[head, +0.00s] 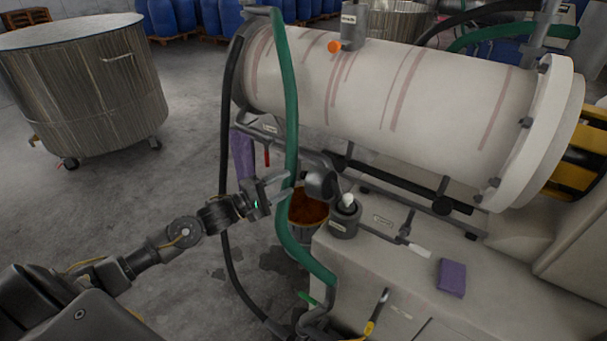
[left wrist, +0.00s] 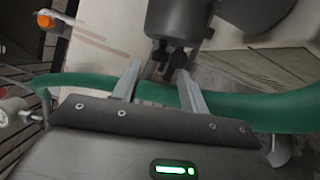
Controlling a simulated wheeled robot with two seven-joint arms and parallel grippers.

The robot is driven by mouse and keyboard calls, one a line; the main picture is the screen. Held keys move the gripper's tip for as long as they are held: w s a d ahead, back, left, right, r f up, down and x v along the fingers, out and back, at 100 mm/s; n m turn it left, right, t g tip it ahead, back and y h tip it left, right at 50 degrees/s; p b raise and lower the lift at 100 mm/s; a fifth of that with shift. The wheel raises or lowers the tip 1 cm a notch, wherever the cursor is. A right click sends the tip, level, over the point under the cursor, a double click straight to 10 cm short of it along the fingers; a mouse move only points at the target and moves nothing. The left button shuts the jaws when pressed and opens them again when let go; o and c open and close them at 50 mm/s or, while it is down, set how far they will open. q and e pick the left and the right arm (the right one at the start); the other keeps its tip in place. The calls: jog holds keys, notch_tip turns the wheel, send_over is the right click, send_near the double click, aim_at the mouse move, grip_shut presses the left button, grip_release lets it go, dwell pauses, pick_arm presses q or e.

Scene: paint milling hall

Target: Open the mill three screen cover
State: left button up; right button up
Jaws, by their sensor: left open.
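The mill (head: 380,85) is a large white horizontal cylinder with faded red streaks. A dark grey round fitting (head: 320,178) sits below its left end; it may be the screen cover, but I cannot read a label. My left gripper (head: 287,188) is open at the left of this fitting, beside the green hose. In the left wrist view, the fingers (left wrist: 160,78) are apart and point at the dark fitting (left wrist: 178,22). A small lug (left wrist: 168,58) under it shows between the fingertips; I cannot tell whether they touch it. My right gripper is not in view.
The green hose (head: 291,130) hangs across my left gripper's front and also crosses the left wrist view (left wrist: 245,108). A bucket (head: 308,212) with rusty contents stands below. A purple block (head: 451,278) lies on the base. A steel tub (head: 85,90) stands left; floor between is clear.

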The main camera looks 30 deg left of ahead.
aim_at(316, 182)
pick_arm(q)
jog(key=x, duration=0.7)
jog(key=shift+w+p, duration=0.1)
jog(key=shift+p, duration=0.3)
jog(key=shift+r, duration=0.1)
grip_shut()
